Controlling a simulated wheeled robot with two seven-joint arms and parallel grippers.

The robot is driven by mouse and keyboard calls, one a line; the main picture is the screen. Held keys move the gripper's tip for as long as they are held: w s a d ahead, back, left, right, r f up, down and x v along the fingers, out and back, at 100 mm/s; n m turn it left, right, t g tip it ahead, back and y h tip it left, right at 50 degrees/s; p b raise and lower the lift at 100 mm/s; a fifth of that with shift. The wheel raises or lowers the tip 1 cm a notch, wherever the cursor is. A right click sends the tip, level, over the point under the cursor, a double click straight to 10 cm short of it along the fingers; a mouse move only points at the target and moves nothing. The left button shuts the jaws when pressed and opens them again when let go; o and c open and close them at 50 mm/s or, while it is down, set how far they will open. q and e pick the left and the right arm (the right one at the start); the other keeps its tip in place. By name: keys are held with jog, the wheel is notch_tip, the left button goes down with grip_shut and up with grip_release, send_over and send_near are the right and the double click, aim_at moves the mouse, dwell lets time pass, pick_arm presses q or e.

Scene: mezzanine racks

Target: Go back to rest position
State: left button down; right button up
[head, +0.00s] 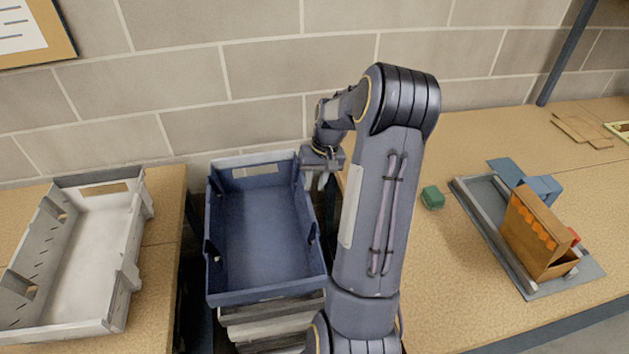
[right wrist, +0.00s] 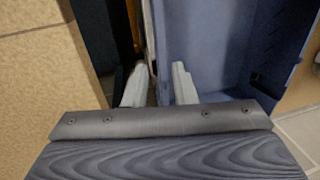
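My right gripper (head: 316,180) hangs fingers down at the back right corner of the blue crate (head: 217,260), by its right rim. In the right wrist view its two pale fingers (right wrist: 162,78) stand apart with a gap between them. The blue crate's wall (right wrist: 195,40) lies just beyond the fingertips; I cannot tell whether they touch it. I see nothing held. The blue crate looks empty and rests on a pale stack of crates. My left gripper is not in view.
A grey empty crate (head: 120,285) sits on the left table. A brick wall (head: 260,60) closes the back.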

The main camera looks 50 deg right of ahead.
dwell(0.3)
jog(key=s+a+r+n+t, duration=0.1)
jog(key=a+r, duration=0.5)
jog(key=a, duration=0.2)
jog(key=s+a+r+n+t, duration=0.1)
jog(key=a+r+n, duration=0.1)
jog(key=a+r, duration=0.55)
jog(key=s+a+f+n+t+y, duration=0.1)
jog(key=s+a+n+t+y, duration=0.1)
jog(key=s+a, duration=1)
jog(key=a+n, duration=0.1)
jog(key=a, duration=0.3)
jog(key=shift+a, duration=0.2)
jog(key=shift+s, duration=0.1)
